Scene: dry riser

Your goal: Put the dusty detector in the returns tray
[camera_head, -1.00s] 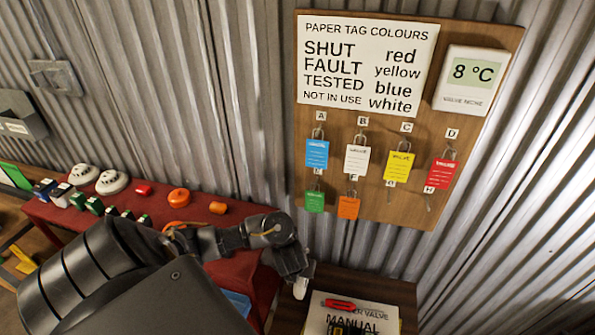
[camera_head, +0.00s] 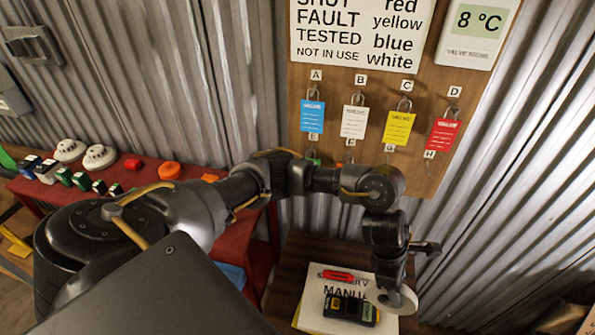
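My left gripper (camera_head: 394,284) hangs over the right side of the small dark wooden table, pointing down. It appears shut on a pale, rounded, disc-like thing, the dusty detector (camera_head: 402,301) by its look; the fingertips are hard to make out. Two other white round detectors, the left one (camera_head: 69,150) and the right one (camera_head: 99,157), sit on the red bench at the left. I cannot make out a thing marked as the returns tray. A blue object (camera_head: 232,275), partly hidden by my arm, lies low beside the red bench. My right gripper is out of view.
The wooden table (camera_head: 290,270) holds a valve manual (camera_head: 320,295), a red tool (camera_head: 338,276) and a black device (camera_head: 351,309), close to my gripper. A tag board (camera_head: 440,90) with hanging padlocks stands behind. Several small items line the red bench (camera_head: 240,235).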

